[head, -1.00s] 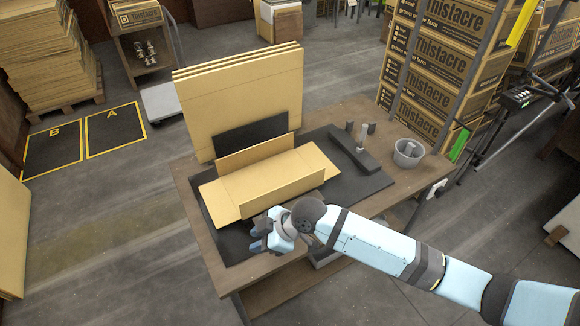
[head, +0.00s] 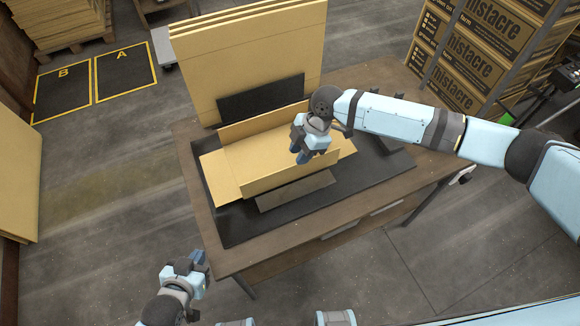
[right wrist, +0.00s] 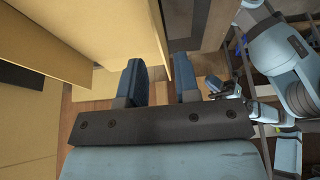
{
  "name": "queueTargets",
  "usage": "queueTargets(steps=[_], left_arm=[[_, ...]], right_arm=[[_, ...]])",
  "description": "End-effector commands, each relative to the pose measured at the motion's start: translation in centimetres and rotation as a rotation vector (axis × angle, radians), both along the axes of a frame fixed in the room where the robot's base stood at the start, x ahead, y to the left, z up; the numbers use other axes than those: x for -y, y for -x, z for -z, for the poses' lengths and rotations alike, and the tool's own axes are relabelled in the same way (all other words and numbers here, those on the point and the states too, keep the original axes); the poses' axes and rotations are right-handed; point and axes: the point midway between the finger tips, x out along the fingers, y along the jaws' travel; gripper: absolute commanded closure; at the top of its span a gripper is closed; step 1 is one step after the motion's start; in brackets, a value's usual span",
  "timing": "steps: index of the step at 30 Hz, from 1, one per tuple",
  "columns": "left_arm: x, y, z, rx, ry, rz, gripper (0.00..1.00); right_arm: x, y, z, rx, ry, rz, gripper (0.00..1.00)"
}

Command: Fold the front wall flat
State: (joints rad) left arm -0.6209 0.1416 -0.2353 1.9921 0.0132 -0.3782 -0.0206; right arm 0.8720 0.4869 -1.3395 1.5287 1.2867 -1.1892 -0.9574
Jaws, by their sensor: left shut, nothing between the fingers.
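The cardboard tray blank (head: 215,177) lies on a dark mat on the table. Its front wall (head: 270,178) and back wall (head: 260,122) stand up, and its end flaps lie out flat. My right gripper (head: 304,160) is over the tray's right half, fingers pointing down at the front wall. In the right wrist view, the fingers (right wrist: 160,88) are apart, with the front wall's edge (right wrist: 178,45) beside or between them; I cannot tell whether they touch. My left gripper (head: 192,262) is shut and empty, low in front of the table's left corner.
A dark upright plate (head: 262,98) and tall cardboard sheets (head: 245,60) stand behind the tray. Bare table (head: 400,200) shows at the right front.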

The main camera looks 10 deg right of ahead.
Motion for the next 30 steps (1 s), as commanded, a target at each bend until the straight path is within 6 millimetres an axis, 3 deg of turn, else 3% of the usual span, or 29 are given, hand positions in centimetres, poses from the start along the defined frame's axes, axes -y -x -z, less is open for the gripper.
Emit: queueTargets(steps=[6,12,24,28,30], left_arm=[[0.0,-0.3,-0.8,0.008,-0.001,-0.002,1.0],[-0.2,-0.5,-1.1,0.011,-0.002,-0.005,1.0],[-0.3,-0.5,-1.2,0.011,-0.002,-0.008,1.0],[-0.2,-0.4,-1.2,0.011,-0.002,-0.007,1.0],[-0.2,-0.4,-1.2,0.01,-0.002,-0.007,1.0]], right_arm=[[-1.7,0.6,4.1,-0.002,0.0,0.001,0.7],[-2.6,0.8,6.5,-0.001,-0.001,0.002,0.7],[-2.9,0.9,7.3,0.0,-0.001,0.001,0.7],[-2.9,0.9,7.3,0.0,-0.001,0.001,0.98],[-2.9,0.9,7.3,0.0,-0.001,0.001,1.0]])
